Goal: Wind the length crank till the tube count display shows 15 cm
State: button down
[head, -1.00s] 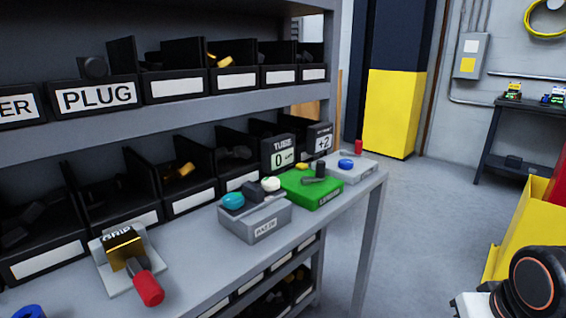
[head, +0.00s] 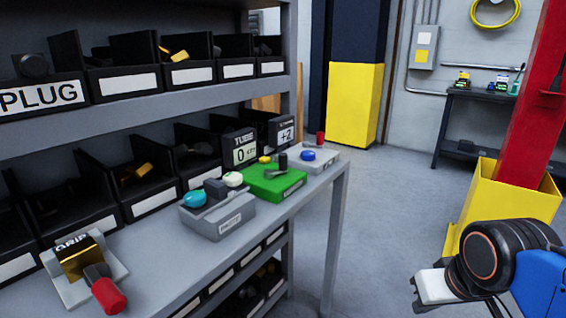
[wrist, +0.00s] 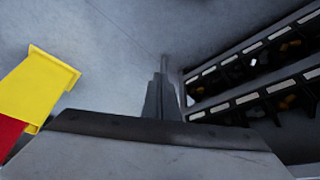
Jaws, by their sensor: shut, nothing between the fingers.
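The tube display (head: 244,150) is a dark box with a pale screen reading 0, at the back of the bench in the head view. In front of it is a green box (head: 267,186) with a dark crank arm (head: 277,172) and an upright black knob (head: 283,160); its front label is too small to read surely. My gripper (wrist: 162,75) is in the wrist view, shut and empty, over the grey floor and away from the bench. In the head view only part of my arm shows at the lower right, clear of the green box.
A grey box (head: 218,220) with teal and white knobs stands left of the green box. A GRIP unit (head: 80,258) with a red handle is nearer. A +2 display (head: 286,132) and blue-button box (head: 318,160) stand beyond. A yellow-based red post (head: 510,195) stands right; floor between is clear.

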dwell(0.4)
jog(key=c, duration=2.2)
grip_release()
jog(key=o, duration=0.5)
jog(key=shift+w+a+r, duration=0.1)
jog(key=shift+w+r, duration=0.15)
jog(key=shift+r, duration=0.1)
jog(key=shift+o, duration=0.6)
jog(key=w+a+r+n+y, duration=0.1)
jog(key=w+a+r+n, duration=0.2)
jog(key=w+r, duration=0.5)
jog(key=w+a+r+n+g+y, duration=0.1)
jog(key=w+a+r+n, duration=0.2)
jog(key=w+a+r, duration=0.2)
jog(key=w+r, duration=0.3)
jog(key=r, duration=0.4)
jog(key=shift+w+a+r+n, duration=0.15)
jog(key=shift+a+r+n, duration=0.2)
jog(key=shift+r+n, duration=0.05)
jog(key=n+g+y, duration=0.2)
jog(key=n, duration=0.5)
send_near(284, 154)
jog(key=x, duration=1)
jog(key=shift+a+f, duration=0.15)
jog(key=shift+f, duration=0.15)
grip_shut()
